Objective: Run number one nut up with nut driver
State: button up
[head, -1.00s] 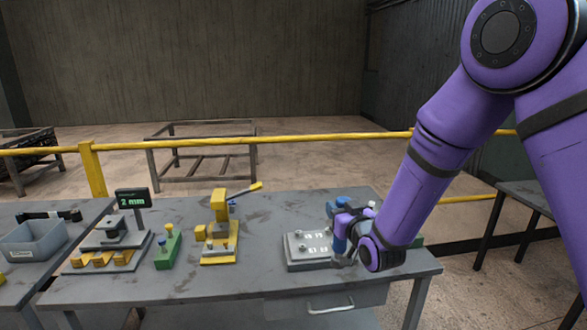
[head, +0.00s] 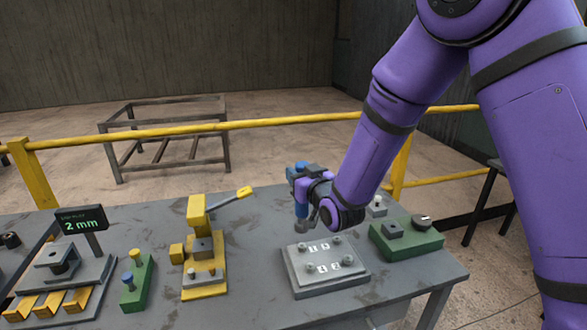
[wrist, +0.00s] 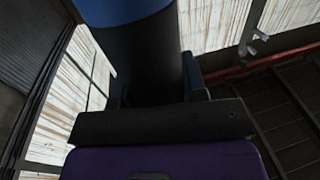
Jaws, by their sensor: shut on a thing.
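My purple gripper (head: 312,183) is shut on the nut driver (head: 301,208), which has a blue handle and a grey lower end. The driver hangs roughly upright above the back left of the grey plate (head: 325,288). The plate carries several studs or nuts beside white number labels, too small to read surely. The driver's lower end is close over the back left nut (head: 303,247); I cannot tell whether they touch. In the wrist view, the driver's dark shaft (wrist: 155,60) stands between the jaws, with blue at the top.
A yellow lever press (head: 203,250) stands left of the plate, with a green block (head: 137,283) and a gauge with a "2 mm" display (head: 82,221) farther left. A green box with a black knob (head: 408,241) is at the right. A yellow rail (head: 250,124) runs behind.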

aim_at(301, 211)
jog(key=shift+s+d, duration=0.1)
dwell(0.3)
jog(key=shift+f, duration=2.7)
jog(key=o, duration=0.4)
jog(key=shift+c, duration=0.2)
jog(key=c, duration=0.5)
jog(key=shift+o, duration=0.2)
jog(key=shift+f, duration=1.35)
dwell(1.0)
